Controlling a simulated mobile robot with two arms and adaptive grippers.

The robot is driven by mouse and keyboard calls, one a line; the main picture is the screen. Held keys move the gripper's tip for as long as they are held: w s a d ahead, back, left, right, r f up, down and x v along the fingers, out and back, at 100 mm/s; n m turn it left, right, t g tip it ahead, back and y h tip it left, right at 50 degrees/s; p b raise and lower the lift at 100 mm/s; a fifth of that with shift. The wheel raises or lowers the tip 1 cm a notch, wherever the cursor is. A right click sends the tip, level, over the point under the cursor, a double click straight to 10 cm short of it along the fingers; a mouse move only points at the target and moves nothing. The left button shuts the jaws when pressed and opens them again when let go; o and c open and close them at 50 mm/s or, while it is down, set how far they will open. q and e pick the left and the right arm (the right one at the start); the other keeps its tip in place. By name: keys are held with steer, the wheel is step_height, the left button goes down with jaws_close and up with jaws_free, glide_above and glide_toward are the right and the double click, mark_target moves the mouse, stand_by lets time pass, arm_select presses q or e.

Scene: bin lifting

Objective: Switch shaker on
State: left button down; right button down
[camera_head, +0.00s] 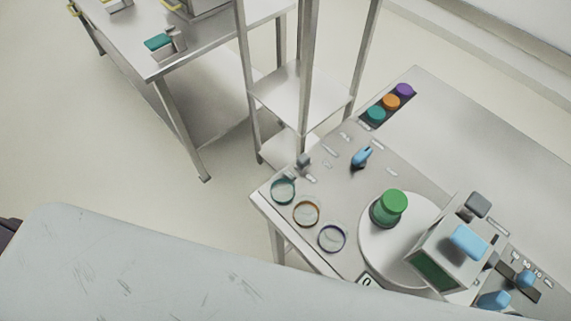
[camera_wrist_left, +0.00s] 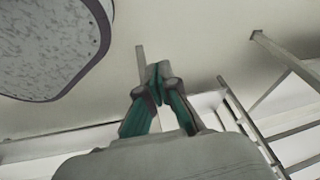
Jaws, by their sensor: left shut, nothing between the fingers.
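A round white plate (camera_head: 372,243) on the workbench bears a jar with a green lid (camera_head: 393,203). Beside it stands a box-shaped device with a dark green panel (camera_head: 437,273) and a blue block on top (camera_head: 470,242). A blue lever-like knob (camera_head: 362,157) sits on the bench top behind the plate, among small pale labels. Another blue knob (camera_head: 525,279) sits by a numbered scale at the right. I cannot tell which control belongs to the shaker. My left gripper (camera_wrist_left: 158,75) shows in the left wrist view, shut and empty, with no task object near it. My right gripper is not visible.
Three rings (camera_head: 306,212) lie along the bench's left edge. Teal, orange and purple round caps (camera_head: 391,103) sit in a dark strip at the back. A metal rack (camera_head: 303,90) stands behind the bench, and another table (camera_head: 205,50) is at the upper left.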

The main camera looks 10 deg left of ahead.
arm_select(q)
steer(key=w+a+r+m+t+h+b, duration=0.1)
steer(key=w+r+m+t, duration=0.3)
steer(key=w, duration=0.5)
steer(key=w+a+r+m+t+h+b, duration=0.1)
steer(key=w+r+t+h+b, duration=0.1)
steer(key=w+r, duration=0.6)
steer(key=w+a+r+m+t+h+b, duration=0.1)
steer(key=w+a+r+m+t, duration=0.2)
steer(key=w, duration=0.8)
steer(key=w+d+r+m+h+b, duration=0.1)
steer(key=w+d+r+m+h, duration=0.15)
steer(key=r+m+h, duration=0.4)
steer(key=w+d+r+m+h+b, duration=0.2)
steer(key=d+r+m, duration=0.15)
steer(key=r, duration=0.55)
steer(key=s+d+r+m+g+h+b, duration=0.1)
steer(key=s+d+r+m+g+h, duration=0.4)
steer(key=r+m+g, duration=0.4)
step_height(320, 180, up, 2)
steer(key=s+d+m, duration=0.1)
steer(key=s+m, duration=0.1)
steer(key=shift+m+g, duration=0.3)
steer(key=shift+d, duration=0.15)
